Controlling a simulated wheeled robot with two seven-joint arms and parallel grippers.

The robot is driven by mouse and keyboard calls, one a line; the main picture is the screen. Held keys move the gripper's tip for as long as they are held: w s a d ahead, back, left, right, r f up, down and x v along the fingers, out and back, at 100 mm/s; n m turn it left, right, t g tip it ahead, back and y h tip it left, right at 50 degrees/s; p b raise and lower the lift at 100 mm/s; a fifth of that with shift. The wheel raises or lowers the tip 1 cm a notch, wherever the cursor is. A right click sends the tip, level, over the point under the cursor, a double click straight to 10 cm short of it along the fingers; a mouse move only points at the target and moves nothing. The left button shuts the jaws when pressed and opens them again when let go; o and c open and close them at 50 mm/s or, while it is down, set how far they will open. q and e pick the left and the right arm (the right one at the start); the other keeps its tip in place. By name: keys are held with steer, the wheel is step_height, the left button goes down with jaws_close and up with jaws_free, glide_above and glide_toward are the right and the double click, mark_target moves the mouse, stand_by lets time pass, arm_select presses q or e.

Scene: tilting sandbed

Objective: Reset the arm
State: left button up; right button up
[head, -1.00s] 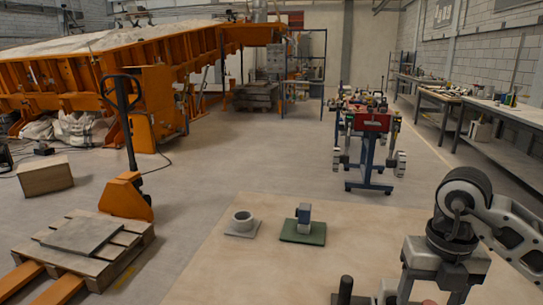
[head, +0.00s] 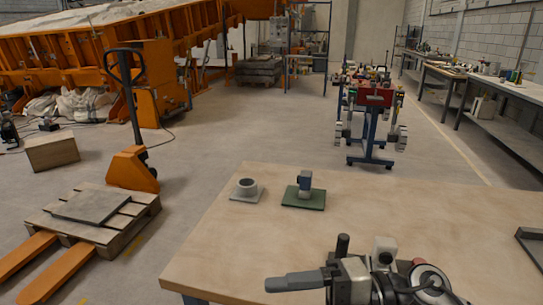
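My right arm shows at the bottom of the head view, low over the near part of the wooden table (head: 235,238). Its gripper (head: 272,285) points left, with a grey finger seen from the side. The view does not show whether a gap lies between the fingers. No object is visible at the fingertip. My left gripper is not in view.
A grey ring on a square plate (head: 246,190) and a blue-grey block (head: 304,183) on a green plate (head: 304,202) stand farther back. A dark cylinder (head: 342,245) and a white block (head: 384,247) show just behind my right arm. A dark bracket (head: 530,250) lies at the right.

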steer(key=w+d+f+m+t+h, duration=0.2)
steer(key=w+d+m+t+h, duration=0.1)
steer(key=m+t, duration=0.7)
steer(key=w+d+f+m+t+h, duration=0.25)
steer(key=m+t, duration=0.55)
steer(key=m, duration=0.4)
steer(key=s+d+f+m+g+h, duration=0.3)
steer(key=s+f+m+h, duration=0.1)
steer(key=f, duration=0.6)
steer(key=s+d+f+m+g+h, duration=0.3)
steer(key=s+f+m+h, duration=0.2)
steer(key=f, duration=0.6)
steer(key=shift+s+d+m+g, duration=0.3)
steer(key=shift+s+d+m, duration=0.1)
steer(key=shift+s, duration=0.55)
